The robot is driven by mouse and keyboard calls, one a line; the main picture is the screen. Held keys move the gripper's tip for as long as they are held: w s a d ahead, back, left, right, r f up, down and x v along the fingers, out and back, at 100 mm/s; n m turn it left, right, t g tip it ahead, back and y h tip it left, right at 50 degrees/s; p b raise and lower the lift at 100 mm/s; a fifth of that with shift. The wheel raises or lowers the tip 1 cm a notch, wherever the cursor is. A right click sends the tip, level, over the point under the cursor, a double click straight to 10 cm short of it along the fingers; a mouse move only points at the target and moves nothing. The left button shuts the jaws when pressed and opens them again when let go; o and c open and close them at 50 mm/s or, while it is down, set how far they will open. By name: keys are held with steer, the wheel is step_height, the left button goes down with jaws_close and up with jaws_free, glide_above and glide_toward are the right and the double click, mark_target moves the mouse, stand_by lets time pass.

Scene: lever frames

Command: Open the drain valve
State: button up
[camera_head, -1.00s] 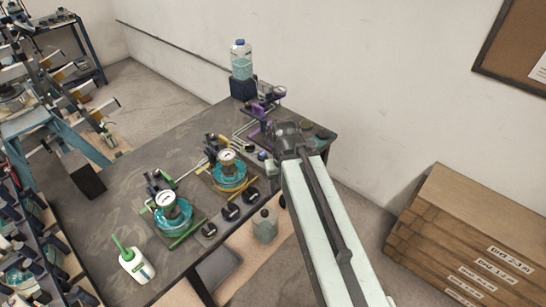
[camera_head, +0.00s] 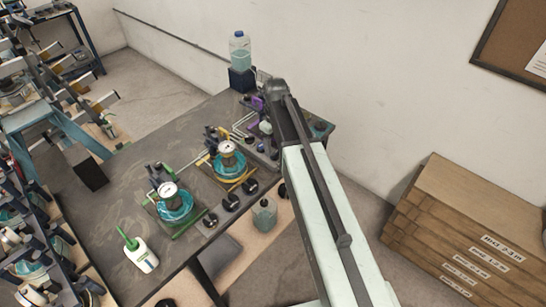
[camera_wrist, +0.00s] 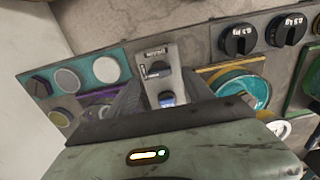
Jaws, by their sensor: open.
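In the wrist view, a grey metal plate (camera_wrist: 160,68) with a small label and a short dark lever (camera_wrist: 156,71) stands between the fingers of my gripper (camera_wrist: 160,92). A small blue part (camera_wrist: 166,99) shows just below the lever. I cannot tell for sure whether this lever is the drain valve. My fingers are spread on either side of the plate; contact with it cannot be told. The wrist housing hides what lies below. In the head view, my arm reaches over the bench's far end and hides the gripper and lever.
The bench (camera_head: 105,215) holds two gauges over teal bowls (camera_head: 173,205) (camera_head: 229,163), a purple fitting (camera_head: 257,103), a water bottle (camera_head: 240,50) and a white squeeze bottle (camera_head: 141,255). Black knobs (camera_wrist: 238,40) and a teal panel (camera_wrist: 92,72) flank the plate. Wooden boxes (camera_head: 460,230) stand right.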

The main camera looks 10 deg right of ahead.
mark_target(275, 153)
step_height(275, 153, down, 4)
steer(key=shift+r+b, duration=0.1)
steer(key=shift+b, duration=1.1)
steer(key=shift+r, duration=0.15)
